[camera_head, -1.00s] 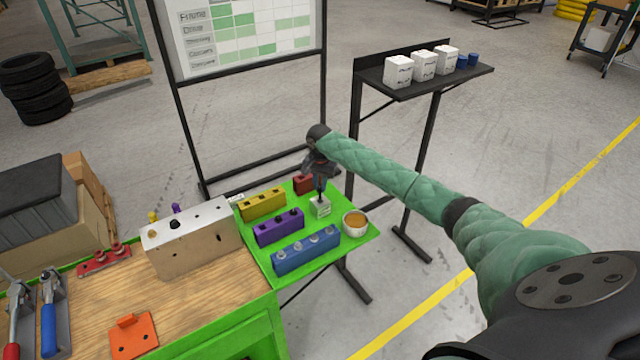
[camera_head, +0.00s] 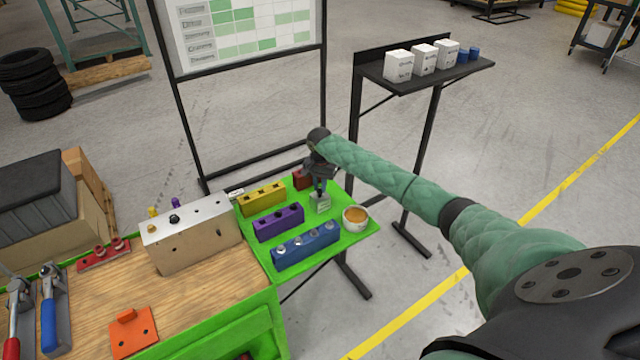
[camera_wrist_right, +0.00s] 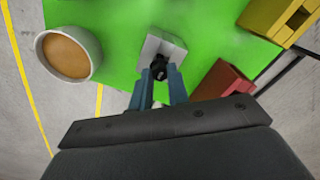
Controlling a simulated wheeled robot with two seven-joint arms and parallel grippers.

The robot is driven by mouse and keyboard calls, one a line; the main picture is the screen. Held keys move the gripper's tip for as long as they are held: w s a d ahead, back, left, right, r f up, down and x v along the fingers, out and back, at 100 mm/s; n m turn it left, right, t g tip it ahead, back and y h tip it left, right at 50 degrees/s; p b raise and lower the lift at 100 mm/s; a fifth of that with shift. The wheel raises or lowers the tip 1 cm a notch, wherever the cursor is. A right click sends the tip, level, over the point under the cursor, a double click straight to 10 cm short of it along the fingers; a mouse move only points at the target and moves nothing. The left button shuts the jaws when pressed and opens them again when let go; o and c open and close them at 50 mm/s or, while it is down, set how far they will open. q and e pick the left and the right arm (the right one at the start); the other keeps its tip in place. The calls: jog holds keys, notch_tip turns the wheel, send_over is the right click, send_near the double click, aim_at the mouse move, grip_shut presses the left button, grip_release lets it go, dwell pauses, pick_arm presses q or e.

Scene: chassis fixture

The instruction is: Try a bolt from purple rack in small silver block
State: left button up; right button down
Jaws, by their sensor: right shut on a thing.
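The small silver block (camera_head: 320,205) stands on the green shelf, right of the purple rack (camera_head: 279,223). It also shows in the right wrist view (camera_wrist_right: 163,47). My right gripper (camera_head: 321,188) is directly above the block, pointing down. In the right wrist view the gripper (camera_wrist_right: 160,75) is shut on a dark bolt (camera_wrist_right: 159,70), whose black head shows between the fingertips at the block. The bolt's lower end is hidden, so I cannot tell how deep it sits in the block. The purple rack shows dark holes along its top. My left gripper is not in view.
A yellow rack (camera_head: 262,198), a blue rack with several silver bolts (camera_head: 306,247), a red block (camera_head: 302,180) and a bowl with orange-brown contents (camera_head: 355,218) surround the silver block closely. A large metal block (camera_head: 193,236) stands on the wooden bench to the left.

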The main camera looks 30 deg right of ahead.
jog(key=shift+f, duration=0.95)
jog(key=c, duration=1.3)
grip_release()
notch_tip(320, 180, up, 3)
jog(key=p, duration=0.2)
jog(key=shift+r+p, duration=0.2)
jog(key=shift+p, duration=0.2)
jog(key=shift+r+p, duration=0.6)
jog(key=shift+r, duration=0.7)
